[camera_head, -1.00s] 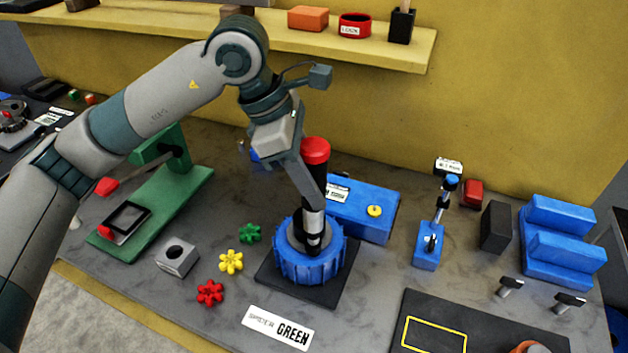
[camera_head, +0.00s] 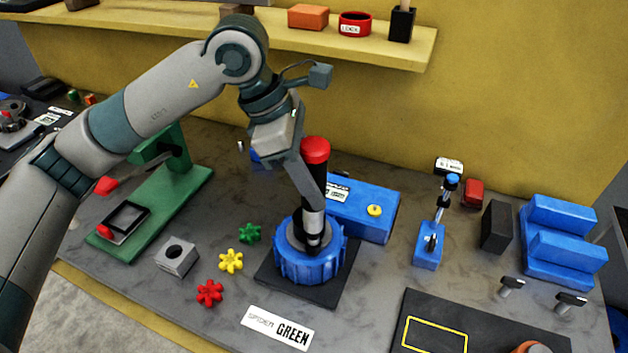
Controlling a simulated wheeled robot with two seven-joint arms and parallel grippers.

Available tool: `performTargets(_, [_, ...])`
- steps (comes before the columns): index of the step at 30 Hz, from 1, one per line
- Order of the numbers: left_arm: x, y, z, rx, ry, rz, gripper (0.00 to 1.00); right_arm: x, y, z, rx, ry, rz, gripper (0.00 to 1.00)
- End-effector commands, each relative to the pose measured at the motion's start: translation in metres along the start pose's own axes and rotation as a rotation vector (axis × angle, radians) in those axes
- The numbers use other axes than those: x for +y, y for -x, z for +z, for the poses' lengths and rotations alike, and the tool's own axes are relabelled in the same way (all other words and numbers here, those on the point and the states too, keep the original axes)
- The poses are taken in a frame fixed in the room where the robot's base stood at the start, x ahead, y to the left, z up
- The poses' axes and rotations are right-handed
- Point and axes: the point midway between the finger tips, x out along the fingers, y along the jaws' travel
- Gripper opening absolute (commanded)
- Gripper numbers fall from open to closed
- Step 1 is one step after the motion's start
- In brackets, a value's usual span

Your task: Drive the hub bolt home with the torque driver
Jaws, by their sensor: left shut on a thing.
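The torque driver (camera_head: 314,152) has a red cap, a black body and a silver lower sleeve. It stands about upright over the blue ribbed hub (camera_head: 293,266) of the positioner, which rests on a dark square plate (camera_head: 337,292). My left gripper (camera_head: 316,198) is shut on the driver's body from the left and back. The driver's tip is down at the hub's centre. The hub bolt is hidden under it, so I cannot tell how deep it sits. My right gripper is not in view.
Green, yellow (camera_head: 231,261) and red spiders lie left of the hub, near a grey block (camera_head: 177,257). A card (camera_head: 277,328) reading SPIDER GREEN lies in front. A blue box (camera_head: 366,207) stands close behind the hub. A green press (camera_head: 160,210) is left; a blue stand (camera_head: 428,250) is right.

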Motion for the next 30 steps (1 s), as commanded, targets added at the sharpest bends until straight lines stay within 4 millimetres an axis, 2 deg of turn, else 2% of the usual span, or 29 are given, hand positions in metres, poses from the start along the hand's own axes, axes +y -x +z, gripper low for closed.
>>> performTargets(30, [0.0001, -0.0021, -0.0006, -0.001, 0.0, 0.001, 0.0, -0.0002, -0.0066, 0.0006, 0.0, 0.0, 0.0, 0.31])
